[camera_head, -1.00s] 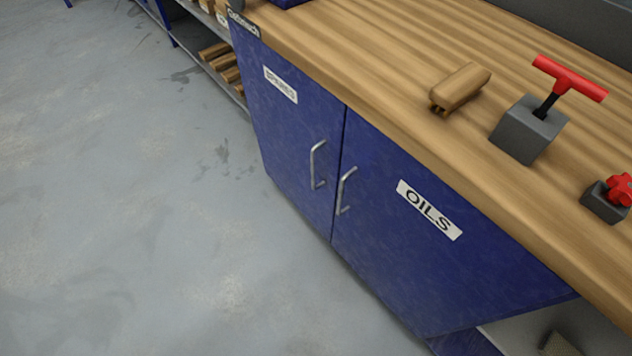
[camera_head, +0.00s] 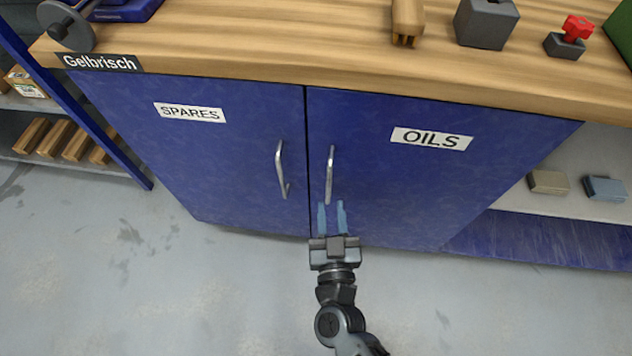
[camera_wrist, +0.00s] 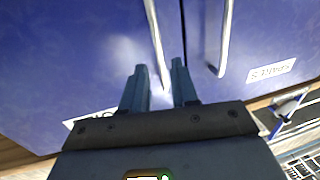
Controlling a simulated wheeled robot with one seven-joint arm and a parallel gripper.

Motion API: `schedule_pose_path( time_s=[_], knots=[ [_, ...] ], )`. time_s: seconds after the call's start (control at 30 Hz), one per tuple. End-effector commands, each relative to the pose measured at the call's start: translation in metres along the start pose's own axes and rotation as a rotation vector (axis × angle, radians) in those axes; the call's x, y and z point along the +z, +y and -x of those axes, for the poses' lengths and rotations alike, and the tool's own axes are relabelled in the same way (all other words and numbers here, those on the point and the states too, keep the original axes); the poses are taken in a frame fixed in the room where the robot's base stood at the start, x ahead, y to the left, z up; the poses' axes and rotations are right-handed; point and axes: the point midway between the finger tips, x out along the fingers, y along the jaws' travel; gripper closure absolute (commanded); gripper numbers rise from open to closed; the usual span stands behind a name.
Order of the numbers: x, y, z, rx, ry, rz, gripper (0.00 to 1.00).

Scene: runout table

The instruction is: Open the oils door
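The blue OILS door (camera_head: 420,190) is shut, flush beside the SPARES door (camera_head: 225,160). Its silver bar handle (camera_head: 330,172) stands near its left edge, at the seam. My gripper (camera_head: 331,206) is open and empty, its two blue fingers pointing at the handle's lower end. In the wrist view the OILS handle (camera_wrist: 154,45) runs between the open fingertips (camera_wrist: 158,70); I cannot tell whether the fingers are around it or short of it. The SPARES handle (camera_head: 281,170) is apart, to the left. The OILS label is mostly hidden in the wrist view.
The wooden worktop (camera_head: 250,50) overhangs the doors and carries a wooden brush-like piece (camera_head: 407,20), a grey block (camera_head: 487,22) and a red knob (camera_head: 577,28). An open shelf with small boxes (camera_head: 548,182) is right of the door. The grey floor (camera_head: 150,290) in front is clear.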

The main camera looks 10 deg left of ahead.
Motion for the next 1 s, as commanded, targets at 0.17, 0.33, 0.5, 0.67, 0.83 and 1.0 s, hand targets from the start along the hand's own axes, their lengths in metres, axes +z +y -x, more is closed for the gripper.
schedule_pose_path(
  time_s=[0.17,0.33,0.5,0.67,0.83,1.0],
  knots=[
    [0.000,0.000,-0.024,0.001,0.003,0.000,0.71],
    [0.000,0.000,-0.050,0.001,0.003,-0.001,0.71],
    [0.000,0.000,-0.067,0.000,0.002,-0.001,0.71],
    [-0.001,0.001,-0.074,0.001,0.001,-0.001,0.71],
    [-0.001,0.001,-0.074,0.000,0.001,-0.001,0.71],
    [-0.001,0.001,-0.074,0.000,0.001,-0.001,0.83]
  ],
)
